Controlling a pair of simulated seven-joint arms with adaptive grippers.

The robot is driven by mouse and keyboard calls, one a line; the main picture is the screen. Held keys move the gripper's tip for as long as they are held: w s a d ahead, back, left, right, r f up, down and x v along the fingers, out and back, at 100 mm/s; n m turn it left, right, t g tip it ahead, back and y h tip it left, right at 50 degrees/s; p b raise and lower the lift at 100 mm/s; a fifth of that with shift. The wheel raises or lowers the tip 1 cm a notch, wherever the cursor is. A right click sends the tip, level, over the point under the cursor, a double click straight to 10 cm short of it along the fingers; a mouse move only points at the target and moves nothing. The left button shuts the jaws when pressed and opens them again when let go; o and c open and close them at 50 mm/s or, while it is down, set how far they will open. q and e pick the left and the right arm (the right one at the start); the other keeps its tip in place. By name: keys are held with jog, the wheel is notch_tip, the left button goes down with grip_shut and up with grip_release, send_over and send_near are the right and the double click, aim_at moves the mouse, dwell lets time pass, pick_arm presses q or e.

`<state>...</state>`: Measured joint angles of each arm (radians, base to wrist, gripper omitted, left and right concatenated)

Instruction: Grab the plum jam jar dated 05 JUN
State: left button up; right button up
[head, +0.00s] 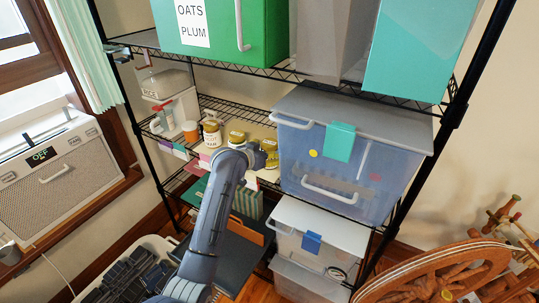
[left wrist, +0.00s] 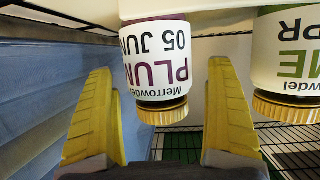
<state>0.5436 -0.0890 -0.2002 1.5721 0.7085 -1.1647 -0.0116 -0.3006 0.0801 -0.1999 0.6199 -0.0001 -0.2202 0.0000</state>
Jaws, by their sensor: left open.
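The plum jam jar (left wrist: 157,60) has a white label with purple "PLUM" and "05 JUN" and a gold lid. It appears upside down in the left wrist view, centred ahead of my left gripper (left wrist: 163,75). The gripper's yellow fingers are open, one on each side of the jar in the picture; I cannot tell whether they touch it. In the head view my left arm reaches the middle wire shelf, where its gripper (head: 258,157) is among gold-lidded jars and partly hides them. My right gripper is not in view.
A clear grey-lidded bin (head: 400,170) stands right of the jars. A green box (head: 270,30) is on the shelf above.

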pick_arm(q)
jog(key=shift+w, duration=0.1)
jog(key=shift+c, duration=0.2)
jog(key=c, duration=1.6)
